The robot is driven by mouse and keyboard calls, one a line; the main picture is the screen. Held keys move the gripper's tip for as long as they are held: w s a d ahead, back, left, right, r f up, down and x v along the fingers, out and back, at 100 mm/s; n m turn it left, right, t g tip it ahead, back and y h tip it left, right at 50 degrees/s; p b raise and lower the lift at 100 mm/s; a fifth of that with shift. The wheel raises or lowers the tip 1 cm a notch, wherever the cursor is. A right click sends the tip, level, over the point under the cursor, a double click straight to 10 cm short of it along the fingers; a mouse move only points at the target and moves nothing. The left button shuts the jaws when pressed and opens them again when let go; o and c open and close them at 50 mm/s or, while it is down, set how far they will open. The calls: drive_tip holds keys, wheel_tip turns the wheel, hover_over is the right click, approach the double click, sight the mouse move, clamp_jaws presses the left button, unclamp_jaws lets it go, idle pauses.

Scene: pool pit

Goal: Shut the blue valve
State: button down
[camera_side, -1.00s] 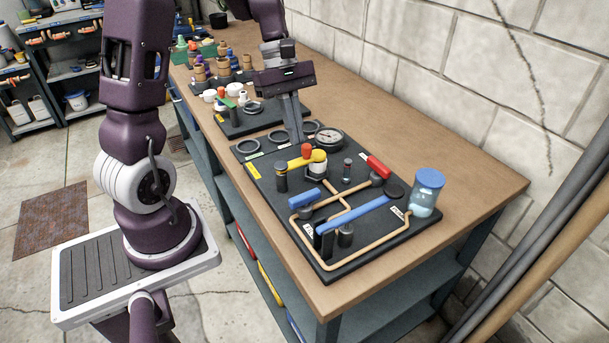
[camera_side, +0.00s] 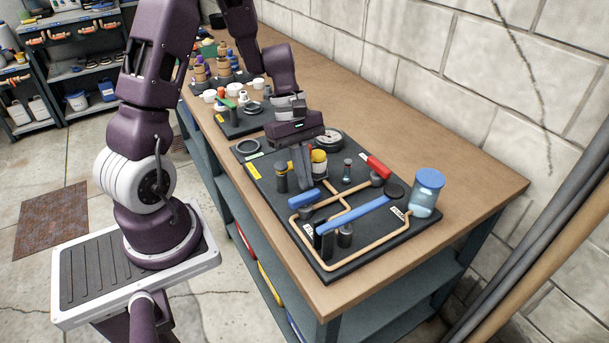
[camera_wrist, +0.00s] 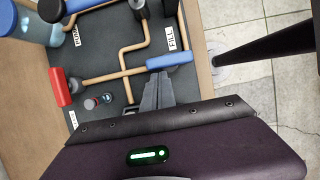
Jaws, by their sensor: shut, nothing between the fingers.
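In the wrist view the handle (camera_wrist: 170,60) sits beside the FILL label, roughly in line with a tan pipe. My gripper (camera_side: 304,187) is shut and empty, pointing down just behind the handle in the side view. In the wrist view its fingertips (camera_wrist: 159,76) are right beside the handle's inner end. I cannot tell whether they touch it.
A long blue lever (camera_side: 352,213) spans the board in front, near a blue-lidded jar (camera_side: 427,191). A red handle (camera_side: 377,166) and gauge (camera_side: 329,135) are farther right and behind. My gripper partly covers the yellow-topped fitting (camera_side: 319,160). Bare bench (camera_side: 440,150) lies right.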

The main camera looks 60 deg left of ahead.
drive_tip(key=shift+d+f, duration=0.1)
idle(0.4)
drive_tip(key=shift+w+m+g, duration=0.1)
drive_tip(key=shift+m+g, duration=0.2)
drive_tip(key=shift+m, duration=0.5)
